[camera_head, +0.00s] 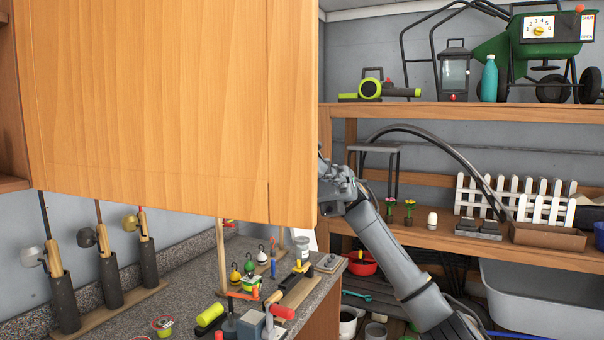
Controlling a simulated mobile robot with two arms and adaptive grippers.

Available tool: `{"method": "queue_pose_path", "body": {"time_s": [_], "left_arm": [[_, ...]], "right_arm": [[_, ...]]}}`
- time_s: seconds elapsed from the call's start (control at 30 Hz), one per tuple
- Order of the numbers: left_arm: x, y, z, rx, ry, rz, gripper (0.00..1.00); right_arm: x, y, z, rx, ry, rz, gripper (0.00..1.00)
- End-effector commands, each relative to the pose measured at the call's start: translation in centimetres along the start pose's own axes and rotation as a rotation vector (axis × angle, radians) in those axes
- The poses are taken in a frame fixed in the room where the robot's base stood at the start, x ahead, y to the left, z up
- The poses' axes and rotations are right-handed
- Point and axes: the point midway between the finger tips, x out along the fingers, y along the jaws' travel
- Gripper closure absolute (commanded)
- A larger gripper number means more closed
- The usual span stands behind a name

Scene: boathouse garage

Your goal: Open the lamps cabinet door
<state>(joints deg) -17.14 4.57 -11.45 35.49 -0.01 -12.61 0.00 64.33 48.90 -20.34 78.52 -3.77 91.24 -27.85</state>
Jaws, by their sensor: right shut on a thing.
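A large wooden cabinet door (165,95) fills the upper left of the head view, close to me. No label shows on it, so I cannot tell by name that it is the lamps cabinet. To its left, a strip of open wooden compartment with a shelf (12,184) shows. My right gripper (326,180) is at the door's right edge, low down, and shut on the door there. Its fingertips are mostly hidden behind that edge, and no handle shows. My left gripper is out of view.
Below the door, a stone countertop (190,290) carries fishing floats, tools and several rods in dark holders (112,280). On the right, wooden shelves (470,112) hold a lantern (454,75), a green spreader (545,40) and small white fences. A grey tub (545,300) stands below.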

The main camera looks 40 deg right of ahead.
Motion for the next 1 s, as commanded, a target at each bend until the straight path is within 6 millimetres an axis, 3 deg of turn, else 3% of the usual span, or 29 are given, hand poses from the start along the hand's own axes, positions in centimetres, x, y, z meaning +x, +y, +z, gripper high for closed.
{"method": "queue_pose_path", "body": {"time_s": [0.07, 0.1, 0.2, 0.57, 1.0], "left_arm": [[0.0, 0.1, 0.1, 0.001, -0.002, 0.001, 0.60], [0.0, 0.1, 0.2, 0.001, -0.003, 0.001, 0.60], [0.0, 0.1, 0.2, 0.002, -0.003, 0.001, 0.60], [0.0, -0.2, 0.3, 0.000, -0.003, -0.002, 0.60], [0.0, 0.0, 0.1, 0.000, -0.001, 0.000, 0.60]], "right_arm": [[0.1, 0.1, 0.1, -0.001, 0.001, 0.002, 1.00], [0.1, 0.1, 0.1, -0.001, 0.001, 0.002, 0.67], [0.1, 0.1, 0.1, -0.001, 0.000, 0.002, 0.47], [-0.2, 0.0, 0.1, -0.001, -0.002, 0.000, 0.45], [-5.9, 0.0, 0.2, -0.002, -0.003, 0.001, 0.45]]}}
